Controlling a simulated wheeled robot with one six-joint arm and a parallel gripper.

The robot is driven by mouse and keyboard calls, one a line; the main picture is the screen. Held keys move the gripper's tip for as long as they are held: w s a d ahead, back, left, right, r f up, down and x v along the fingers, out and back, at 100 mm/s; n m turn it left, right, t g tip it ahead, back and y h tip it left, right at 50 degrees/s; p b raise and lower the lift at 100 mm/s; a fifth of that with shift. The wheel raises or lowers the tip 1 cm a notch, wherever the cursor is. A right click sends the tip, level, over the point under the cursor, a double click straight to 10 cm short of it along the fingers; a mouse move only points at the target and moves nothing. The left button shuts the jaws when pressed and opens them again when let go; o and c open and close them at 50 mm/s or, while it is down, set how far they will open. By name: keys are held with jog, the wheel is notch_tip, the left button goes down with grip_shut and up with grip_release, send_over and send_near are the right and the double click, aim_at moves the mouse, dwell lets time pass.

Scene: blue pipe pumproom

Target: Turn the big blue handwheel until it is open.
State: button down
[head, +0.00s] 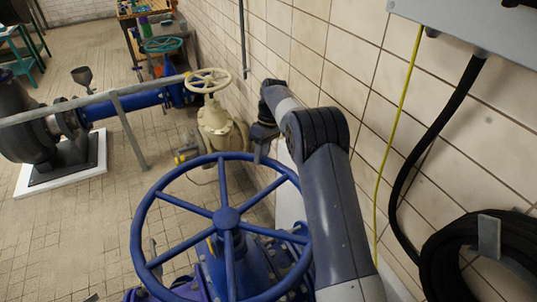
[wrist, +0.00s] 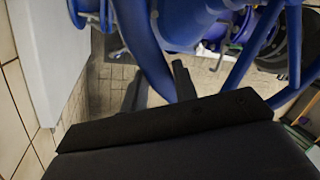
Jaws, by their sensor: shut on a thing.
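The big blue handwheel (head: 227,215) fills the lower middle of the head view, with its spokes meeting at a round hub. It sits on a blue valve body (head: 262,268). My gripper (head: 262,152) is at the far right part of the rim and shut on it. In the wrist view the blue rim (wrist: 150,62) runs between the two dark fingers of my gripper (wrist: 158,85). Part of the rim there is hidden by the gripper.
A tiled wall (head: 355,60) stands close on the right, with a black hose coil (head: 455,260) and a yellow cable (head: 397,120). A cream handwheel (head: 209,80) and a teal handwheel (head: 162,45) stand beyond. A grey rail (head: 130,130) and blue pipe (head: 125,104) lie left.

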jog(key=shift+w+a+r, duration=0.1)
jog(key=shift+w+a, duration=0.05)
jog(key=shift+a, duration=0.05)
jog(key=c, duration=1.1)
grip_release()
jog(key=v, duration=1)
jog(key=shift+w+r, duration=0.1)
jog(key=shift+r, duration=0.2)
jog(key=shift+c, duration=0.3)
